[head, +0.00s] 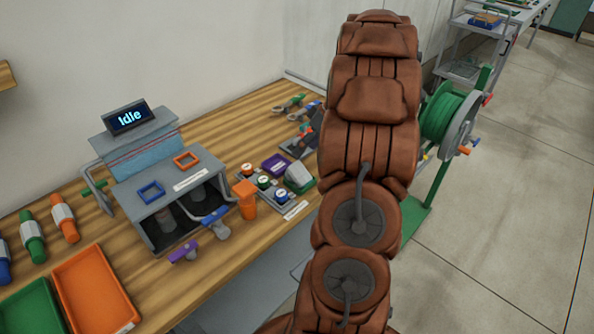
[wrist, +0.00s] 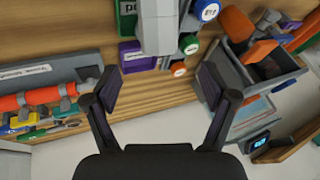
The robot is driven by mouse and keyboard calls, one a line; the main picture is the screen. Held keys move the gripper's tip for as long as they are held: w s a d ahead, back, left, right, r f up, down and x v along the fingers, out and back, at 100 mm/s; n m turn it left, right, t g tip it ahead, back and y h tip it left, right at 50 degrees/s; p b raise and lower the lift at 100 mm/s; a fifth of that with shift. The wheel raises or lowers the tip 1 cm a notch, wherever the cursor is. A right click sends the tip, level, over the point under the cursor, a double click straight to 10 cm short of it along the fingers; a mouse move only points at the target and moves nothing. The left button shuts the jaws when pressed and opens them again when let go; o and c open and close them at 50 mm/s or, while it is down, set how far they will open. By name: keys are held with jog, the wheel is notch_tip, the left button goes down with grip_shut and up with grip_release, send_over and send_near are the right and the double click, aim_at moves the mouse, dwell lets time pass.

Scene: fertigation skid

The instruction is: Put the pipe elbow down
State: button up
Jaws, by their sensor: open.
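My gripper (wrist: 160,88) is open in the wrist view, its two dark fingers wide apart with nothing between them. It is hidden in the head view. An orange bent piece (head: 246,200) that looks like a pipe elbow stands on the bench beside the grey machine; an orange piece (wrist: 237,24) also shows near the machine in the wrist view. A purple fitting (head: 184,252) lies in front of the machine. I cannot tell for sure which piece is the pipe elbow. A purple block (wrist: 138,56) and a grey block (wrist: 158,24) are beyond my fingertips.
The grey machine (head: 158,205) has a screen reading "Idle" (head: 128,118). Round coloured-cap pieces (head: 263,182) stand right of it. An orange tray (head: 95,290) and a green tray (head: 28,308) are front left. A hose reel (head: 450,120) stands behind my arm. Bare wood (head: 235,125) lies at the back.

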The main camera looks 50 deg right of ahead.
aim_at(299, 161)
jog(key=shift+d+p+x, duration=0.2)
jog(key=shift+p+x, duration=1.35)
jog(key=shift+x, duration=1.75)
jog(key=shift+s+f, duration=0.15)
jog(key=shift+c, duration=0.2)
jog(key=c, duration=1.3)
jog(key=shift+c, duration=0.2)
